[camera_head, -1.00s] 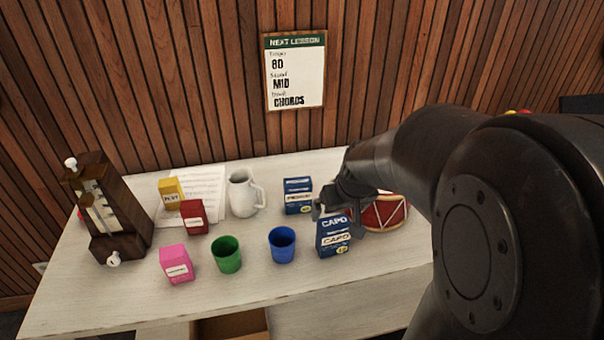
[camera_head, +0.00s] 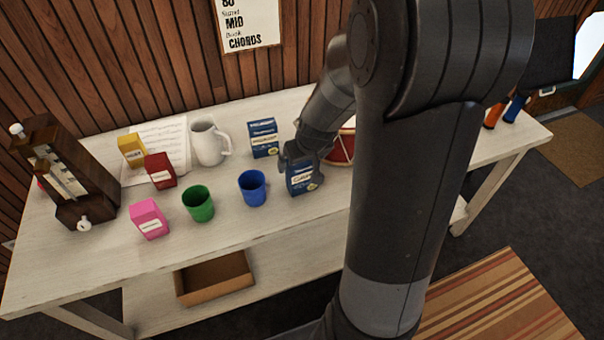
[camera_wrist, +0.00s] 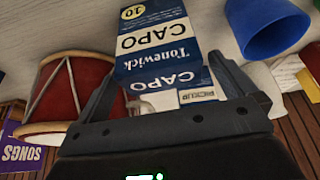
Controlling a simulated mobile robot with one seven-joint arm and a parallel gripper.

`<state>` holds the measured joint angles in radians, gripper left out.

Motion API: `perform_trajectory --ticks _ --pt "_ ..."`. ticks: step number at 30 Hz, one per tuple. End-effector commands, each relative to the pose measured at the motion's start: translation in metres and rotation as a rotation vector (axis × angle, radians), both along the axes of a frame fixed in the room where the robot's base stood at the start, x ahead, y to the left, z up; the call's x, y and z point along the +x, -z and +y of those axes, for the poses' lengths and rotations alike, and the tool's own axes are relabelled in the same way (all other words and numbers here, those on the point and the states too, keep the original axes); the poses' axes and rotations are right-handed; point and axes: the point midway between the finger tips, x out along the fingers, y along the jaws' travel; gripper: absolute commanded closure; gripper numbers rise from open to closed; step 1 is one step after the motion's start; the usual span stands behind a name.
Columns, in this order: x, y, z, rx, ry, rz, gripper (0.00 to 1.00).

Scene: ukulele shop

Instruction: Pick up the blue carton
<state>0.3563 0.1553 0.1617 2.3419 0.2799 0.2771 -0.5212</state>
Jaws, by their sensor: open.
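A blue carton (camera_head: 302,183) marked CAPO stands at the front of the table, partly covered by my gripper (camera_head: 303,160) in the head view. In the wrist view the same blue carton (camera_wrist: 162,50) is between the two fingers of my gripper (camera_wrist: 165,68), which is open. I cannot tell whether the fingers touch its sides. A second blue carton (camera_head: 263,138) with a white label stands behind it, to the left.
A blue cup (camera_head: 252,188) stands just left of the CAPO carton, then a green cup (camera_head: 198,204) and a pink carton (camera_head: 149,219). A red drum (camera_head: 342,148) sits right behind my gripper. A white pitcher (camera_head: 208,143), red carton (camera_head: 160,171), yellow carton (camera_head: 132,150) and metronome (camera_head: 65,175) stand farther left.

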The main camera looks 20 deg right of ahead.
Motion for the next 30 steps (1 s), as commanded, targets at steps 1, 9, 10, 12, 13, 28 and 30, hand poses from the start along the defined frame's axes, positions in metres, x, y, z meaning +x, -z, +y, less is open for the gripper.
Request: perform_trajectory --ticks 1,9,10,12,13,28,30 --pt "0.001 0.009 0.001 0.002 -0.001 0.004 0.00" --pt "0.010 0.027 0.002 0.001 0.000 0.000 0.00" --pt "0.011 0.028 0.002 0.000 0.000 0.000 0.00" --pt "0.011 0.028 0.002 0.000 0.000 -0.001 0.00" --pt "0.011 0.028 0.002 0.000 0.000 -0.001 0.00" --pt "0.011 0.028 0.002 0.000 0.000 0.000 0.31" --pt "0.011 0.028 0.002 0.000 0.000 0.000 0.37"
